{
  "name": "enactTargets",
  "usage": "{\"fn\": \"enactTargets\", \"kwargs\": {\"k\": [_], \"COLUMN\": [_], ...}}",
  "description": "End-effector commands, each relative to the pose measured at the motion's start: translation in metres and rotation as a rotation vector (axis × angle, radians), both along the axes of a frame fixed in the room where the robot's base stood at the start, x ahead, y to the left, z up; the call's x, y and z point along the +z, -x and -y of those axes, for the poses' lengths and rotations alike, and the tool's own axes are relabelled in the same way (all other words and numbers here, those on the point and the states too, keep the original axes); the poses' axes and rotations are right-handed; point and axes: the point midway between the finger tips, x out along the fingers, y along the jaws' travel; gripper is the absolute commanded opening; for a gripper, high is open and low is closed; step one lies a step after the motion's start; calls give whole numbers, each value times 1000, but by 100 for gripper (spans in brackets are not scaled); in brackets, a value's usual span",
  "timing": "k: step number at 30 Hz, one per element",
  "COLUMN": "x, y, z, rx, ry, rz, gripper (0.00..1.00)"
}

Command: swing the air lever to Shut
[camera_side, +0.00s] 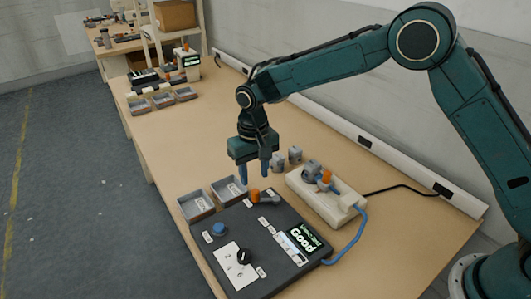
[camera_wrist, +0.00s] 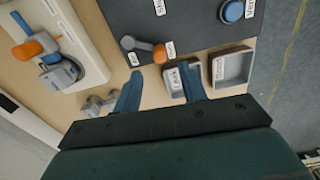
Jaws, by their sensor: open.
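The air lever (camera_side: 262,196) is a short grey arm with an orange knob, on the far edge of the dark control panel (camera_side: 232,224). In the wrist view the lever (camera_wrist: 145,46) lies nearly crosswise, its grey pivot at left and its orange knob at right. Small white labels sit around it; their words are too small to read surely. My gripper (camera_side: 254,174) points down, open and empty, above the table near the panel's far edge. In the wrist view my gripper (camera_wrist: 159,69) has its fingertips apart, the orange knob showing just beyond the gap between them.
A pale fixture (camera_side: 338,204) with another orange-tipped part stands right of the panel, joined by a blue hose (camera_side: 350,240). Two grey trays (camera_side: 196,205) sit beside the panel. Small grey parts (camera_side: 294,155) stand behind my gripper.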

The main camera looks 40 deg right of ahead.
Motion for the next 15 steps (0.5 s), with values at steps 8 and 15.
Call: {"fn": "enactTargets", "kwargs": {"k": [8,15], "x": [-41,-60], "y": [1,0], "z": [0,0], "rx": [0,0], "ry": [1,0], "rz": [-2,-1], "gripper": [42,42]}}
